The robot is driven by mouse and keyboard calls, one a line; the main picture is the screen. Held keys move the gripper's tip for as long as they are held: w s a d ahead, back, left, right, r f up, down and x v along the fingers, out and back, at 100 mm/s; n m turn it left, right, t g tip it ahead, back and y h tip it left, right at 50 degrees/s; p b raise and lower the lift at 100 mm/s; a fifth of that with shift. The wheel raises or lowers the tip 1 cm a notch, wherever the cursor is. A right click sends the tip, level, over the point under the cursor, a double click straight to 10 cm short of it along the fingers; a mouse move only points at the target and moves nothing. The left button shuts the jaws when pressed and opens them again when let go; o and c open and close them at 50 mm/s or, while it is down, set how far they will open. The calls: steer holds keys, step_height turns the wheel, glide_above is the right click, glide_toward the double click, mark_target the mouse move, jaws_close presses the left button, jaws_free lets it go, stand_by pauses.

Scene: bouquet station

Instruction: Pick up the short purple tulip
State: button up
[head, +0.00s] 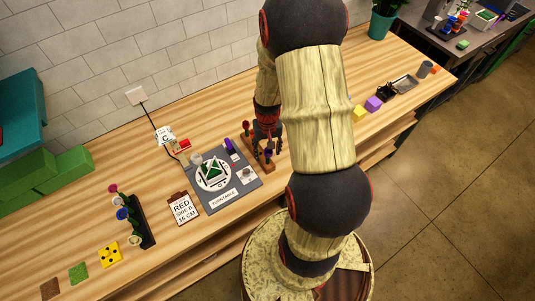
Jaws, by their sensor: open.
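My gripper (267,137) is open and points down over a wooden rack (254,157) right of the turntable mat. Small flower heads stand in this rack: a red one (245,126) at its back left and a dark purple one (268,153) near its front. The purple one looks like a short tulip, just below my gripper's fingers. At this size I cannot tell whether they touch it. My arm hides the area to the right of the rack. Another purple item (229,145) lies at the mat's back edge; its kind is unclear.
The grey turntable mat (246,195) holds a round plate. A sign reading RED (184,209) stands left of it. A black rack (146,227) with several flowers is further left. Yellow and purple blocks (374,104) sit right of my arm. The bench front between the signs and black rack is clear.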

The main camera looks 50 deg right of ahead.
steer(key=shift+c, duration=0.4)
steer(key=c, duration=0.8)
steer(key=shift+r, duration=0.1)
